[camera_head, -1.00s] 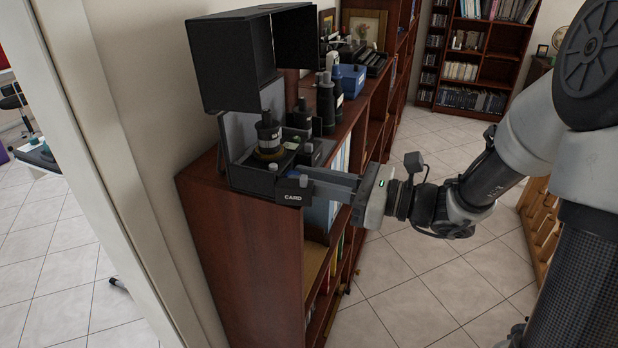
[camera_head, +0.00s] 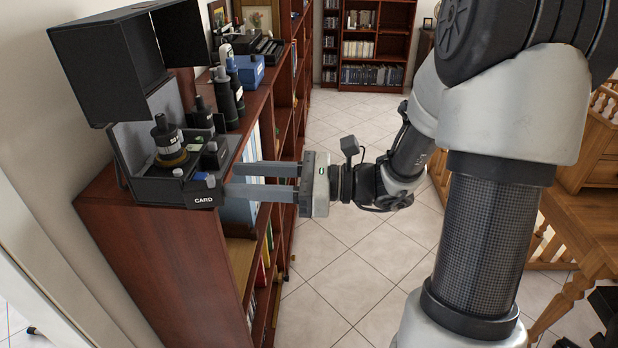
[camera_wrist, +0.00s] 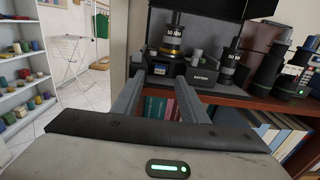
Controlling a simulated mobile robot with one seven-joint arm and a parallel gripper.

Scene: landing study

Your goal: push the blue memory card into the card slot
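The small blue memory card (camera_head: 210,181) shows at the top of a black block labelled CARD (camera_head: 203,200), at the front corner of a black case. In the wrist view a small blue patch (camera_wrist: 159,70) at the block looks like the same card. How deep it sits in the slot cannot be told; the slot opening is hidden. My gripper (camera_head: 231,179) is just right of the block, its two long grey fingers apart and pointing at it. In the wrist view my gripper (camera_wrist: 161,80) has a clear gap between the fingers, with nothing held.
The black case (camera_head: 120,60) with raised hood stands at the near end of a wooden bookshelf (camera_head: 150,250). A lens-like cylinder (camera_head: 167,140) rises inside it. More cylinders (camera_head: 228,95) and a blue box (camera_head: 246,68) stand behind. Tiled floor right of the shelf is free.

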